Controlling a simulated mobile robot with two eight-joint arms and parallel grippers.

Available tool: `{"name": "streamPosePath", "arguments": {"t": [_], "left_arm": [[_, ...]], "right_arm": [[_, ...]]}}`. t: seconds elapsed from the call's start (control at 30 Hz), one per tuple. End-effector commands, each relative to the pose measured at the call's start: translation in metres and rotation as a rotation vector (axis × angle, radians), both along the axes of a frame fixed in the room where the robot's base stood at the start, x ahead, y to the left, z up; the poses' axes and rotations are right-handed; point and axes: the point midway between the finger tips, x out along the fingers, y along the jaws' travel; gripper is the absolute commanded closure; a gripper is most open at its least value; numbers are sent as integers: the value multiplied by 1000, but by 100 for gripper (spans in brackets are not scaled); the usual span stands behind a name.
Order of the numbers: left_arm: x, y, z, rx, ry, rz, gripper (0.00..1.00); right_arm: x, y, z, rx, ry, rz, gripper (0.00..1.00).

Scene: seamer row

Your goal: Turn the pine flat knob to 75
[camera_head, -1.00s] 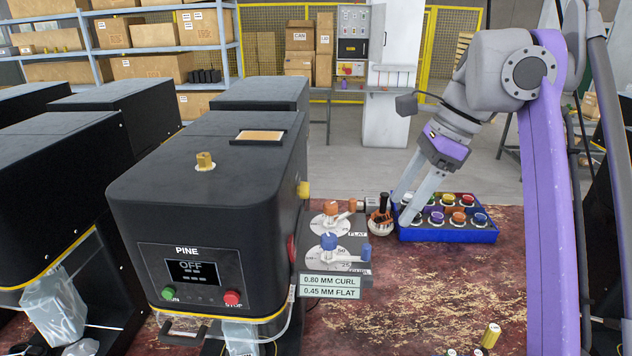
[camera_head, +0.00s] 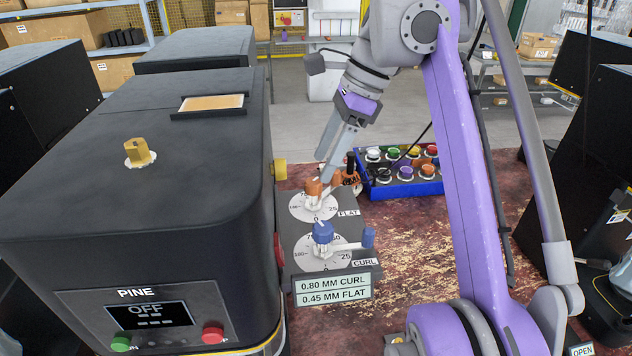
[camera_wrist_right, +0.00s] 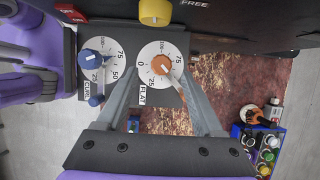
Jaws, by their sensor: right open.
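The pine machine (camera_head: 150,190) carries a flat dial at its right side, with an orange flat knob (camera_head: 314,188) whose arm points right and away. In the right wrist view the flat knob (camera_wrist_right: 161,66) sits on a white numbered dial, its arm reaching down. My right gripper (camera_head: 324,172) is above the flat dial; it also shows in the right wrist view (camera_wrist_right: 157,72). Its fingers are open, one on each side of the knob's arm; contact cannot be told. The fingers hide part of the dial, so the exact reading is unclear. My left gripper is not in view.
The blue curl knob (camera_head: 322,232) is close in front of the flat dial, its arm pointing right. A blue crate (camera_head: 418,188) of coloured knobs stands beyond on the red worn table. A small black-and-orange object (camera_head: 351,172) stands close to the fingers.

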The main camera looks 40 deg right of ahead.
Motion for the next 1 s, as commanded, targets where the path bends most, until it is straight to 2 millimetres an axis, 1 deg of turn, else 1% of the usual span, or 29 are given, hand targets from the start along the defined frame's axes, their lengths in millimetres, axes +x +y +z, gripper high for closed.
{"name": "streamPosePath", "arguments": {"t": [0.03, 0.1, 0.23, 0.4, 0.63, 0.77, 0.8, 0.87, 0.9, 0.97, 1.0], "left_arm": [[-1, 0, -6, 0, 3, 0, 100], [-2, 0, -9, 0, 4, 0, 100], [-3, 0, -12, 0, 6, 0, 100], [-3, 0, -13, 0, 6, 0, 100], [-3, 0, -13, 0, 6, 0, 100], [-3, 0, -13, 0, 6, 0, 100], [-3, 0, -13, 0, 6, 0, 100], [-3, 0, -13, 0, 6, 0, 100], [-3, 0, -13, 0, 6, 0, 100], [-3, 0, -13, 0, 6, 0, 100], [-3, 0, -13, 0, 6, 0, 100]], "right_arm": [[1, 4, -11, 0, 0, 2, 31], [3, 8, -20, 0, 1, 4, 31], [6, 12, -32, 0, 0, 1, 31], [8, 14, -38, 0, 0, 1, 31], [8, 14, -38, -1, -1, 1, 31], [8, 14, -38, 0, 0, 1, 55], [8, 14, -38, 0, 0, 1, 62], [8, 14, -38, 0, 0, 1, 73], [7, 14, -38, 0, 0, 1, 80], [7, 14, -38, 0, 0, 1, 91], [7, 14, -38, 0, 0, 1, 98]]}}
